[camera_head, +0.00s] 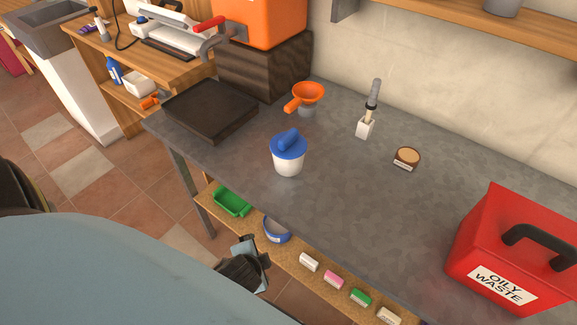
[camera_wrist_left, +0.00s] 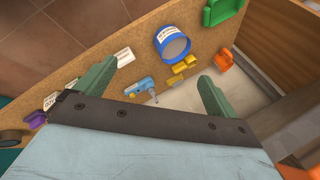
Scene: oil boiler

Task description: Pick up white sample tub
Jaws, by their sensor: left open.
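A white tub with a blue lid (camera_head: 288,162) stands upright near the front edge of the grey bench. A blue, rounded piece sits on its lid. The tub is not seen in the left wrist view. My left gripper (camera_head: 252,262) is below and left of the tub, in front of the bench by the lower shelf. In the left wrist view its two fingers (camera_wrist_left: 156,73) are spread apart with nothing held between them. My right gripper is not in view.
The lower shelf holds a blue round container (camera_wrist_left: 172,45), a green tray (camera_head: 232,201) and small labelled blocks.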

